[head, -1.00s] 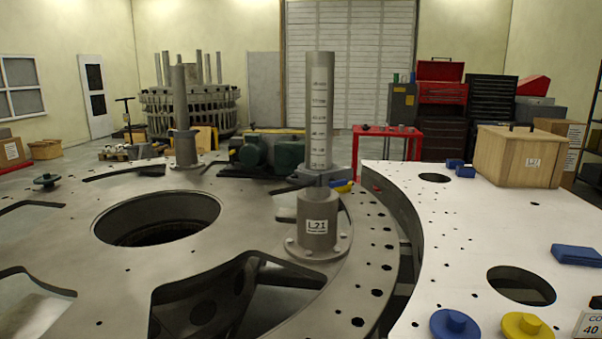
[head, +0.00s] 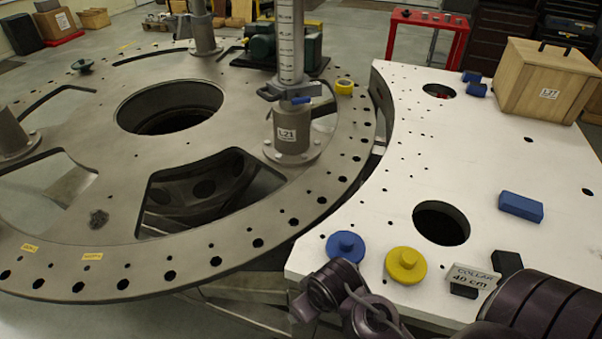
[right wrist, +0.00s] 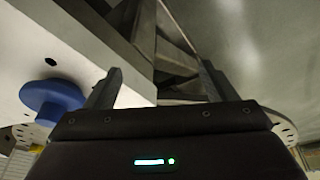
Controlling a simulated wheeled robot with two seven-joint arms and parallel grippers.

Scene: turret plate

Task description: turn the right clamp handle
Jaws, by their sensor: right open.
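A grey clamp (head: 285,91) sits around the graduated upright tube (head: 290,45), on top of the flanged post labelled L21 (head: 291,132) on the turret plate. A small lever with a blue end (head: 301,100) sticks out from its right side. My right gripper (right wrist: 160,70) is open and empty in the right wrist view, its two fingers apart. The clamp is not in that view. In the head view my right arm is at the bottom right, over the front of the white table and well short of the post. My left gripper is not in view.
The white table (head: 470,145) carries a blue knobbed disc (head: 345,247), a yellow knobbed disc (head: 406,265), a blue block (head: 521,206), a collar sign (head: 473,276) and a wooden crate (head: 547,80). A yellow ring (head: 344,87) lies by the post. The turret plate (head: 215,255) has large openings.

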